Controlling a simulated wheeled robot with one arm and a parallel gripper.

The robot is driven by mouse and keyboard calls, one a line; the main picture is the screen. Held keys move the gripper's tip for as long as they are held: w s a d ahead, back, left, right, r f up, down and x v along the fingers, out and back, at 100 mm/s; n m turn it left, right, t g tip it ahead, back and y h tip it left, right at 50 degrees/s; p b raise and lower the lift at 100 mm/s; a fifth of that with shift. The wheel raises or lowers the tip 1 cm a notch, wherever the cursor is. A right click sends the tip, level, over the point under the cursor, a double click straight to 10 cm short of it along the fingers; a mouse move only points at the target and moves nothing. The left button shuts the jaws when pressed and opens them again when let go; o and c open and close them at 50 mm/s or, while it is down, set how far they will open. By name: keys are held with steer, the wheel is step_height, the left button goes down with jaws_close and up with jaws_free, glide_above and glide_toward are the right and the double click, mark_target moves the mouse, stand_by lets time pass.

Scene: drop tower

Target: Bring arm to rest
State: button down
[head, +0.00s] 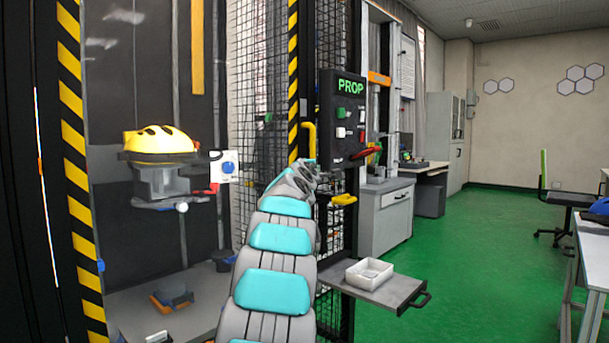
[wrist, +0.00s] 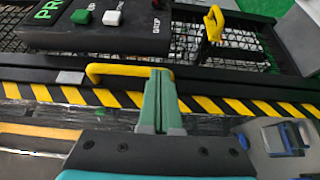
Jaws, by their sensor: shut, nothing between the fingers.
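My arm (head: 270,245), grey with turquoise pads, reaches up and forward in the head view toward the tower's striped door post (head: 293,60). My gripper is largely hidden behind the arm's end there. In the wrist view my gripper (wrist: 163,76) shows as two green fingers pressed together, with nothing between them. The fingertips appear beside the right end of a yellow handle (wrist: 105,73), in front of the black-and-yellow striped edge; I cannot tell whether they touch. The same yellow handle (head: 310,135) stands just above the arm's end in the head view.
A dark control box (head: 343,117) with buttons and a "PROP" display is close on the right. A yellow helmet (head: 160,140) sits on a grey carriage inside the tower. Green floor (head: 470,260) beyond is open.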

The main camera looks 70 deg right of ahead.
mark_target(206, 240)
steer(key=shift+s+a, duration=0.25)
steer(key=shift+s, duration=0.35)
steer(key=shift+s+a, duration=0.25)
steer(key=shift+s, duration=0.35)
steer(key=shift+s+a, duration=0.25)
steer(key=shift+s, duration=0.35)
steer(key=shift+w, duration=0.1)
